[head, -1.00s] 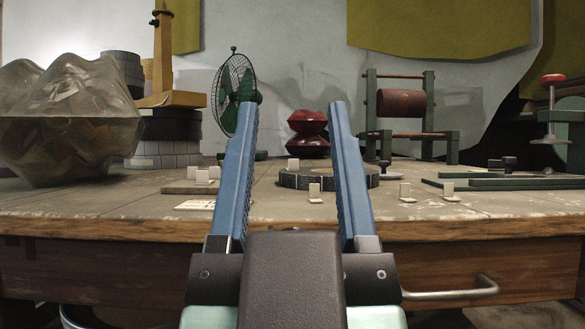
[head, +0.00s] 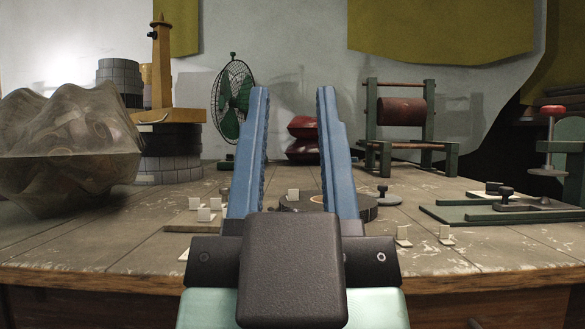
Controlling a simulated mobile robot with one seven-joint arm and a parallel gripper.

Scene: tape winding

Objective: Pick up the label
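My gripper (head: 293,92) is in the middle of the head view, its two blue fingers apart with nothing visible held between them. A pale sliver (head: 184,255) shows on the table just left of the gripper's base. It appears to be the edge of the flat white printed card seen earlier, likely the label; the rest is hidden behind my gripper. A dark round roll (head: 369,207) lies beyond the fingers and is partly covered by them.
The worn wooden table (head: 110,245) carries several small white blocks. A lumpy translucent bag (head: 65,150) stands at left, near a yellow post (head: 162,70). A green fan (head: 233,100), red spool (head: 303,140), roller frame (head: 400,110) and clamp (head: 552,140) stand farther back.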

